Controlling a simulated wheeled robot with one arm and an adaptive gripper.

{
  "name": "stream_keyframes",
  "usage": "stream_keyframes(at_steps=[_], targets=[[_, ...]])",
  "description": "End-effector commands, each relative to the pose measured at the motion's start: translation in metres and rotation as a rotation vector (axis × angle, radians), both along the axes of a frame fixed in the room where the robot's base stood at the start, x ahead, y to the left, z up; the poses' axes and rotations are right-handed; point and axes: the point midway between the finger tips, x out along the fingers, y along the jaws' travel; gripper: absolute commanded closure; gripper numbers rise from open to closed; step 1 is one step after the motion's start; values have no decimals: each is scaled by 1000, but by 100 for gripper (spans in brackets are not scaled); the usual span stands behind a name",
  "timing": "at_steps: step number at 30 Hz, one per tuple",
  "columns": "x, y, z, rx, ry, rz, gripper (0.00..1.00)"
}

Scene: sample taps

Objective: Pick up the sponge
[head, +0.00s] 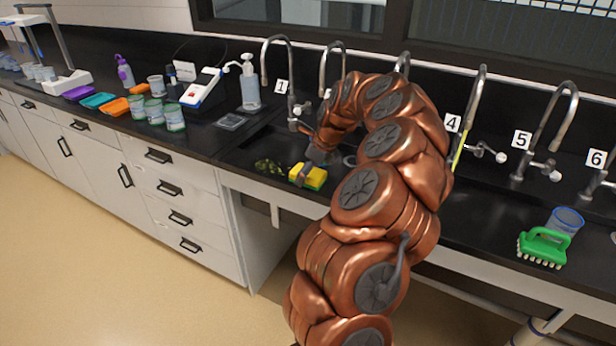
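The sponge (316,179), yellow with a green layer, is at the front edge of the black sink area below the tap labelled 1. My copper-coloured arm curves over the counter from the bottom middle. My gripper (308,165) is down at the sponge, with a grey finger across its left part. The other finger is hard to make out, and I cannot tell whether the fingers press on the sponge. I also cannot tell whether the sponge rests on the surface or is held slightly above it.
Dark green scraps (268,166) lie left of the sponge. Several curved taps line the back. A soap bottle (249,87) and a white meter (201,88) stand to the left. My arm hides the middle counter.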

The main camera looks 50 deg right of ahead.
Motion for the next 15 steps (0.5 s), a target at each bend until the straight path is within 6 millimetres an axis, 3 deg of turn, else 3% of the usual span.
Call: stream_keyframes(at_steps=[15], targets=[[0, 0, -4, 0, 0, 0, 6]])
